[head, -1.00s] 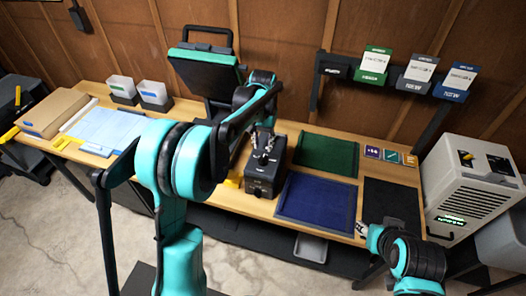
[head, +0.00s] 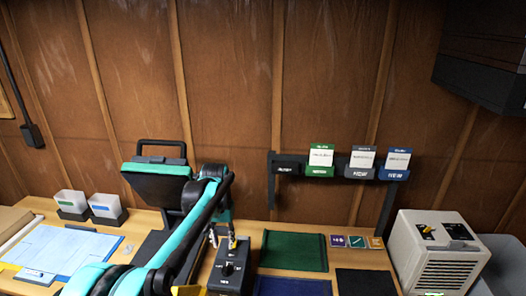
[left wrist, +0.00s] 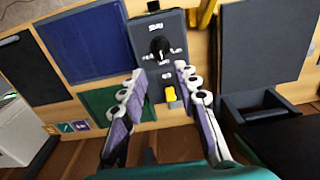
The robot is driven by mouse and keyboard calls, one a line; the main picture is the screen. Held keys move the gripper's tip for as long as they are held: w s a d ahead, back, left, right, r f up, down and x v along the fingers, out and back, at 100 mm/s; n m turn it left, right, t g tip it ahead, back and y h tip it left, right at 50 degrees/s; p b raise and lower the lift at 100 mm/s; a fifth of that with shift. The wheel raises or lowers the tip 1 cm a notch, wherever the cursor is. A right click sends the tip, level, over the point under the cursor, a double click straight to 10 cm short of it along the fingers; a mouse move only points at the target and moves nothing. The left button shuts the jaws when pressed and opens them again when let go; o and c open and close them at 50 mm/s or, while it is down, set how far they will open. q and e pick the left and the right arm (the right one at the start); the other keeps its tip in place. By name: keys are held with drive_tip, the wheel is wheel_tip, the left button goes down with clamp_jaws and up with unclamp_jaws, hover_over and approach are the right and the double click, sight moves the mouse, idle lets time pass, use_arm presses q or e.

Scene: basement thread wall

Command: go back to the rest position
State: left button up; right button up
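My left gripper (head: 222,238) is at the end of the teal and black arm, above the black control box (head: 230,268) on the bench. My right gripper is in neither view.
A green mat (head: 294,251) and a dark blue mat (head: 291,287) lie right of the box. A rack with card holders (head: 321,161) is on the wall behind. A white unit (head: 440,255) stands at the right. Two small bins (head: 105,208) stand left.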

use_arm(q)
drive_tip(key=s+t+b, duration=0.3)
drive_tip(key=s+b, duration=0.1)
drive_tip(key=s, duration=0.9)
drive_tip(key=s+f+t+b, duration=0.3)
drive_tip(key=s+f, duration=0.5)
drive_tip(key=s, duration=0.4)
drive_tip(key=shift+s+f+t+b, duration=0.2)
drive_tip(key=shift+s+t+b, duration=0.1)
drive_tip(key=shift+t+b, duration=0.15)
drive_tip(key=shift+a, duration=0.1)
